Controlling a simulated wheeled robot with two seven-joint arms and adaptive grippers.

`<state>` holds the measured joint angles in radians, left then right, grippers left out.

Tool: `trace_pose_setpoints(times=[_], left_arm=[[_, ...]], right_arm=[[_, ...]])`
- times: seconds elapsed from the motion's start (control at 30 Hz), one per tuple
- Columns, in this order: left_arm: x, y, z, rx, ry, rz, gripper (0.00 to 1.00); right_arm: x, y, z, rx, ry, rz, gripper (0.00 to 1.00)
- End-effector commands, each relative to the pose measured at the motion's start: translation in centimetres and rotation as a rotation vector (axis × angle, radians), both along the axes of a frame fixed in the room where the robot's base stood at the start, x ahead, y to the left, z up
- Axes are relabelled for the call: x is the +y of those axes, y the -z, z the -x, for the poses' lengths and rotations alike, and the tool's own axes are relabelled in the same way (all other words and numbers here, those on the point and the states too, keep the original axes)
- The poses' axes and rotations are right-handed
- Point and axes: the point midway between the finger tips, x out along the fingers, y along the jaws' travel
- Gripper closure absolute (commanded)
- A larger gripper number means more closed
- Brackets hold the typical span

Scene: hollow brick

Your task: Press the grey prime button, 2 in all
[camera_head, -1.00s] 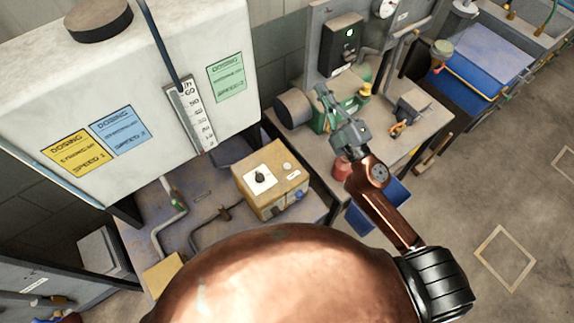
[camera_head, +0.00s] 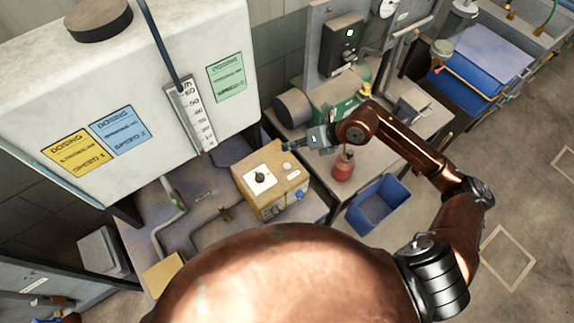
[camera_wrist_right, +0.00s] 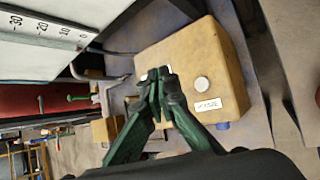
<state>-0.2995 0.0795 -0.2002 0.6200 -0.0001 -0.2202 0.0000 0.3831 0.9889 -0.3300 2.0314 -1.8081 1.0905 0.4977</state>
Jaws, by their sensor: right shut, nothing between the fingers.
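The yellow control box (camera_head: 268,182) stands on the bench under the white tank. Its top carries a black knob on a white plate (camera_head: 260,178) and a small round grey button (camera_wrist_right: 202,84). A white label (camera_wrist_right: 208,104), seemingly reading PRIME, sits beside the button in the right wrist view. My right gripper (camera_head: 289,145) is shut and empty, near the box's back right corner in the head view. In the wrist view its green fingers (camera_wrist_right: 160,76) meet over the box top, to the left of the button and apart from it in the picture. My left gripper is out of view.
The white tank (camera_head: 140,90) with its scale rises behind the box. A red container (camera_head: 342,167) and a green machine (camera_head: 336,112) are on the bench to the right. A blue bin (camera_head: 378,206) is below. A grey pipe (camera_head: 160,235) runs left of the box.

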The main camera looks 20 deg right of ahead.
Motion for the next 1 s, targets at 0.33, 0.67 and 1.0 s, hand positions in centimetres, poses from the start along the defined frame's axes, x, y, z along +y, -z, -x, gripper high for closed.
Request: trace_pose_setpoints(times=[0.33, 0.67, 1.0], left_arm=[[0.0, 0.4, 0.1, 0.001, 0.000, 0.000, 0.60], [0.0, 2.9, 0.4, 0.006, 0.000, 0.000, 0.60], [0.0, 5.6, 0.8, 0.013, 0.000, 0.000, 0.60]], right_arm=[[0.1, 0.6, 0.0, 0.001, -0.001, -0.003, 1.00], [0.1, 4.4, 0.1, 0.003, 0.000, -0.003, 1.00], [0.1, 8.5, 0.1, 0.001, -0.001, -0.004, 1.00]])
